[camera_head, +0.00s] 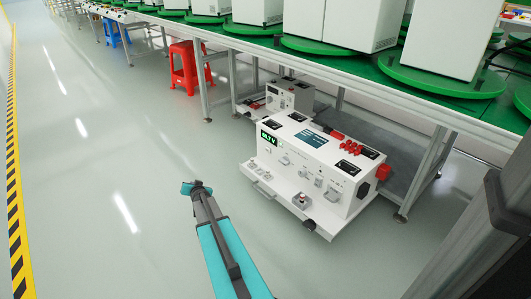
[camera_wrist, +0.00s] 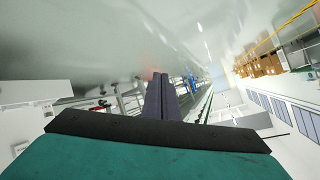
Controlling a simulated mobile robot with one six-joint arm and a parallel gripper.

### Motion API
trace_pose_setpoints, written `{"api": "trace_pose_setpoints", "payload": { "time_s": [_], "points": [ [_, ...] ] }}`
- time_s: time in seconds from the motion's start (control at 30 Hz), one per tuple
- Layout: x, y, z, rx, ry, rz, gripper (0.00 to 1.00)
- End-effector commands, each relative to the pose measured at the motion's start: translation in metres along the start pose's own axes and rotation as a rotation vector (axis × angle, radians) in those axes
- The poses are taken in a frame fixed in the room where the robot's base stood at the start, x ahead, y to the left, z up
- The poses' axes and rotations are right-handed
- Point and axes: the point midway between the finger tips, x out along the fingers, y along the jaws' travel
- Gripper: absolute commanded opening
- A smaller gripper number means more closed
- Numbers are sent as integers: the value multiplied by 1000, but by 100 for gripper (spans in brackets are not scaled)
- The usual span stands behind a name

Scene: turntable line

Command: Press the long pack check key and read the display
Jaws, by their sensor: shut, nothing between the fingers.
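A white test unit (camera_head: 318,165) stands low beside the line in the head view. Its small green-lit display (camera_head: 269,138) is at the upper left of the front; its characters are too small to read surely. A larger dark screen (camera_head: 311,139) is on top. Small keys and switches sit on the front and the ledge; I cannot tell which is the long pack check key. My gripper (camera_wrist: 160,78) is shut and empty in the wrist view, its dark fingers together. In the head view my arm reaches up from the bottom, left of the unit and apart from it.
A second white unit (camera_head: 289,100) stands behind the first. The green-topped line (camera_head: 340,62) on metal legs carries white cabinets on green turntables. A red stool (camera_head: 190,68) and a blue stool (camera_head: 114,34) are farther back. The grey floor (camera_head: 100,170) at left is clear.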

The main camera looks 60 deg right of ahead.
Motion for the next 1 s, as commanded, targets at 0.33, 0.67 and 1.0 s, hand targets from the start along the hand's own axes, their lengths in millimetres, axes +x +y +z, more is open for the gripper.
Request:
{"api": "trace_pose_setpoints", "payload": {
  "time_s": [0.33,0.67,1.0],
  "points": [
    [16,125,-104,167,308,107,0],
    [0,222,-165,266,529,200,0],
    [-5,237,-174,281,565,214,0]
  ]
}}
